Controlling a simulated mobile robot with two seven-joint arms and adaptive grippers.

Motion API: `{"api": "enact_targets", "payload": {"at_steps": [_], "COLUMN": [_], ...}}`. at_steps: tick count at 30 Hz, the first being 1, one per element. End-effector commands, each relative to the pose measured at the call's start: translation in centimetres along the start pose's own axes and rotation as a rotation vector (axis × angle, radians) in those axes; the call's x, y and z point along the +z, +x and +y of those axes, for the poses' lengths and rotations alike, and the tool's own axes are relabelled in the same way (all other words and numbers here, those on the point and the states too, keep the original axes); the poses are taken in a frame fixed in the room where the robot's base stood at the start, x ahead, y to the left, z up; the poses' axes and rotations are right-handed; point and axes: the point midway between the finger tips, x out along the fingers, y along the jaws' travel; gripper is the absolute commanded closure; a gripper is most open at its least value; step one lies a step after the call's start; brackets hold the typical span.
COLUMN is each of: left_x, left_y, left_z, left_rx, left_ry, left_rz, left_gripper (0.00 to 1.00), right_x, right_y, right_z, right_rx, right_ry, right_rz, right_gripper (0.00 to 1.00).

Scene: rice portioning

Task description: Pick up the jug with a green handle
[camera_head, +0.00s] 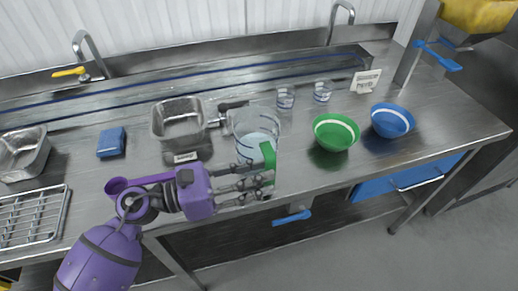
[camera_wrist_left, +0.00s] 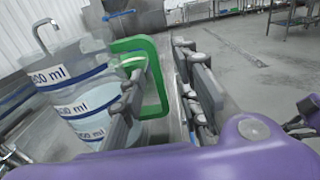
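The clear jug (camera_head: 252,130) with blue bands stands upright on the steel counter near its front edge. Its green handle (camera_head: 268,154) faces the front right. The jug also shows in the left wrist view (camera_wrist_left: 78,97), with "ml" labels on its wall, and its green handle (camera_wrist_left: 157,88) is beside it. My purple left gripper (camera_head: 262,180) is at the handle, reaching in from the left. In the left wrist view its fingers (camera_wrist_left: 160,70) are apart, with the handle's upright bar between them. I cannot tell whether either finger touches it. My right gripper is not in view.
A green bowl (camera_head: 335,145) and a blue bowl (camera_head: 391,121) stand right of the jug. Two small clear cups (camera_head: 285,98) (camera_head: 322,91) stand behind. A metal pan (camera_head: 179,121), blue block (camera_head: 111,142) and wire rack (camera_head: 32,218) are left. The counter's right end is clear.

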Motion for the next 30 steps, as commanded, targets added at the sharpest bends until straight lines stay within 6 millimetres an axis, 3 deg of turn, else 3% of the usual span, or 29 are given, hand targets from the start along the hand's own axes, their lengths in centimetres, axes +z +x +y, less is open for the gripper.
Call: {"api": "enact_targets", "payload": {"at_steps": [6, 14, 21, 30], "left_x": [0.2, -0.2, -0.2, -0.2], "left_y": [2.9, 3.2, 3.1, 3.1], "left_z": [0.1, 0.1, 0.1, 0.1], "left_rx": [0.000, 0.001, 0.001, 0.001], "left_ry": [0.003, 0.000, 0.000, -0.001], "left_rz": [-0.004, 0.000, 0.000, 0.000], "left_gripper": [0.70, 0.70, 0.99, 1.00], "right_x": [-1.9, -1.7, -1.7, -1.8], "right_y": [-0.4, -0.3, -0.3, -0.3], "right_z": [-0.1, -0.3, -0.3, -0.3], "right_rx": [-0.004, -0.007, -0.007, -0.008], "right_ry": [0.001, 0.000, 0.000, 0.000], "right_rz": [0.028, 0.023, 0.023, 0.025], "right_gripper": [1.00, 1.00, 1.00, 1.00]}}
